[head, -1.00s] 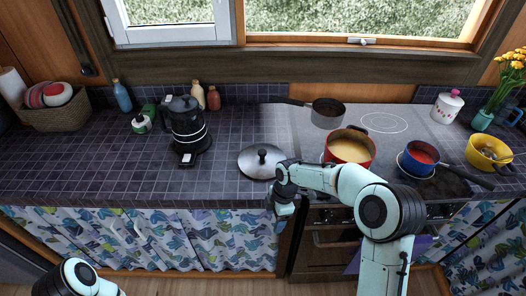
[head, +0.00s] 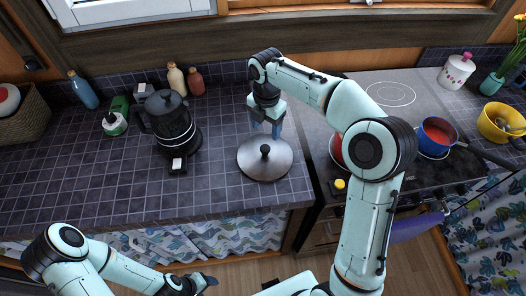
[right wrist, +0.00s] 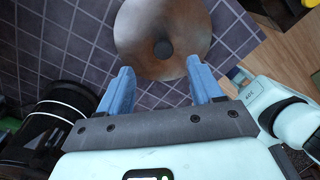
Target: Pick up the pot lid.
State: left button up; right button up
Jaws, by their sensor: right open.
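The pot lid (head: 266,169) is a round silver disc with a black knob (head: 265,151), lying flat on the dark tiled counter left of the stove. In the right wrist view the lid (right wrist: 140,42) lies just beyond the fingertips, its knob (right wrist: 163,47) roughly ahead of the gap. My right gripper (head: 267,128) is over the counter at the lid's back edge, fingers pointing down; in the right wrist view its blue fingers (right wrist: 160,72) are apart with nothing between them. My left gripper (head: 205,283) is low at the front, away from the lid; its finger opening is unclear.
A black kettle (head: 168,124) stands left of the lid. Bottles (head: 177,80) stand behind it. On the stove at right, a red pot (head: 335,150) is mostly hidden by my right arm, and a blue pan (head: 437,130) sits farther right. The counter around the lid is clear.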

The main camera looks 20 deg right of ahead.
send_over(265, 147)
jog(key=f, duration=0.4)
jog(key=shift+d+f, duration=0.2)
jog(key=shift+w+f, duration=0.1)
jog(key=shift+f, duration=0.45)
jog(key=f, duration=0.1)
jog(key=f+b, duration=0.1)
jog(key=f, duration=0.1)
jog(key=shift+s+a+f, duration=0.2)
jog(key=shift+s+f, duration=0.05)
jog(key=shift+s, duration=0.1)
jog(key=shift+f, duration=0.5)
pick_arm(q)
jog(key=shift+s+f, duration=0.95)
jog(key=shift+f, duration=0.05)
pick_arm(e)
jog(key=shift+w, duration=0.15)
grip_shut()
